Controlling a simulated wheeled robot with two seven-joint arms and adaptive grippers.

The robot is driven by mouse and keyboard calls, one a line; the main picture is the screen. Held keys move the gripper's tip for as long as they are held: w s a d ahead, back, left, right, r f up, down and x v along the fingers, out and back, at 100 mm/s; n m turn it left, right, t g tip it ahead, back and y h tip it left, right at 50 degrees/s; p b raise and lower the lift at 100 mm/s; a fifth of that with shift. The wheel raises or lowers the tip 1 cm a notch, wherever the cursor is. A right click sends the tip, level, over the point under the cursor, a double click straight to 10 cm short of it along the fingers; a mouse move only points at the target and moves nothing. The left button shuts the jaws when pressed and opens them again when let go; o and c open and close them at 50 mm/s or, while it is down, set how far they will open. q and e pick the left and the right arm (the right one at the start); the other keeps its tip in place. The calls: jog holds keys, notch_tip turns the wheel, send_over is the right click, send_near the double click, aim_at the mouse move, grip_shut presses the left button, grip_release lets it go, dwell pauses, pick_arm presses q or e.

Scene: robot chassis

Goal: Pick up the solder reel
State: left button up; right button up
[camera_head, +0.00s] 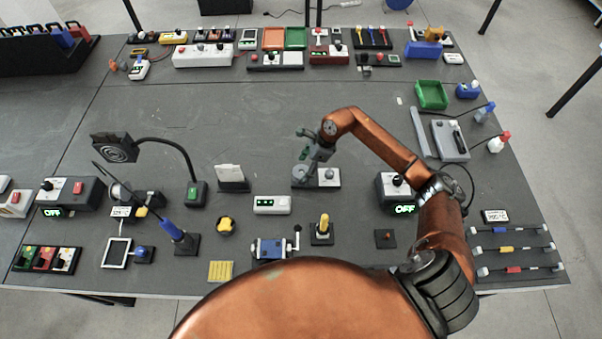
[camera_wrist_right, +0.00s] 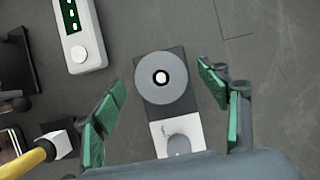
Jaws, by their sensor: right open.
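A round grey disc with a pale, dark-centred hub, which looks like the solder reel (camera_wrist_right: 162,78), shows in the right wrist view. It lies on the dark half of a small plate (camera_wrist_right: 160,55), whose white half carries a grey knob (camera_wrist_right: 179,146). In the head view the grey disc (camera_head: 300,174) is near the table's middle, partly covered by my gripper. My right gripper (camera_head: 304,146) is above it, pointing down. In the wrist view its green-padded fingers (camera_wrist_right: 162,84) are spread wide on either side of the disc, apart from it. My left gripper is not in view.
A white box with a green display (camera_head: 272,204) and a card holder (camera_head: 232,178) stand close by. A yellow-handled device (camera_head: 321,230) is nearer the front edge. A black switch box (camera_head: 396,188) is to the right. Bare grey table lies behind the plate.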

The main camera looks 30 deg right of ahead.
aim_at(300, 172)
jog(key=shift+x, duration=1.7)
jog(key=shift+d, duration=0.1)
jog(key=c, duration=1.3)
